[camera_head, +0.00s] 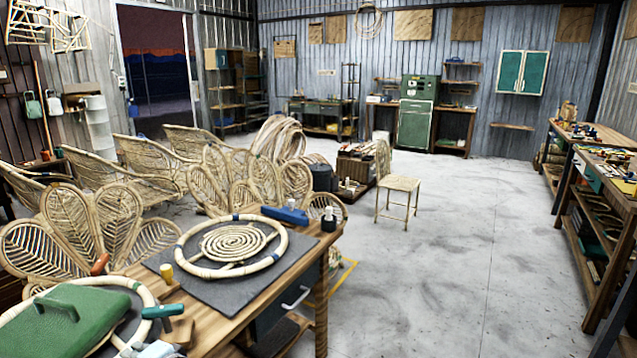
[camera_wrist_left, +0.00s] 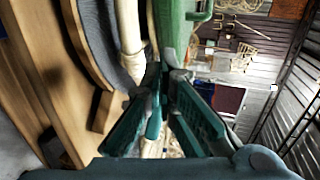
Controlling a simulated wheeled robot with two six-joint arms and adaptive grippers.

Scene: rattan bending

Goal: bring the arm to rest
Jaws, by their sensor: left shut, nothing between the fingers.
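My left gripper (camera_wrist_left: 163,78) is shut, its dark teal fingers meeting at the tips with nothing between them. In the head view, only a small pale part of it (camera_head: 150,350) shows at the bottom edge, beside the wooden workbench (camera_head: 215,318). A green case (camera_head: 70,318) lies over a rattan ring (camera_head: 146,298) close to it. In the left wrist view, the green case (camera_wrist_left: 175,28) and the pale ring (camera_wrist_left: 129,28) are just beyond the fingertips. I cannot tell whether the fingers touch either. My right gripper is not in view.
A rattan ring with a spiral centre (camera_head: 232,243) lies on a dark mat (camera_head: 270,268). A teal-headed tool (camera_head: 160,312), a yellow-topped piece (camera_head: 167,272) and a blue tool (camera_head: 285,214) are on the bench. Rattan chairs (camera_head: 65,240) stand behind it. The floor (camera_head: 450,280) at right is clear.

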